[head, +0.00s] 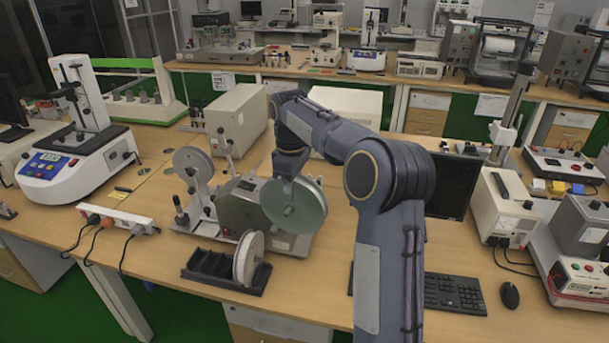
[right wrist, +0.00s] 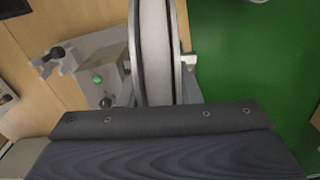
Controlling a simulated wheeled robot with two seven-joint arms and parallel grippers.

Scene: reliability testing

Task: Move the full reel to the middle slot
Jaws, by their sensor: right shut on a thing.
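A large reel with a greenish face (head: 293,208) is at the right side of the grey winding machine (head: 240,213). My right gripper (head: 290,182) comes down on it from above and is shut on its upper part. In the right wrist view the reel (right wrist: 153,50) shows edge-on between the fingers (right wrist: 155,98). I cannot tell whether it still touches the machine's spindle. A black slotted rack (head: 208,268) lies in front of the machine. A white reel (head: 248,258) stands upright in its right end; the slots left of it look empty. My left gripper is out of view.
Another reel (head: 193,168) is mounted at the machine's left. A white power strip (head: 118,219) with cables lies left of the rack. A beige box (head: 237,118) stands behind the machine. A keyboard (head: 455,293) and mouse (head: 510,295) lie to the right.

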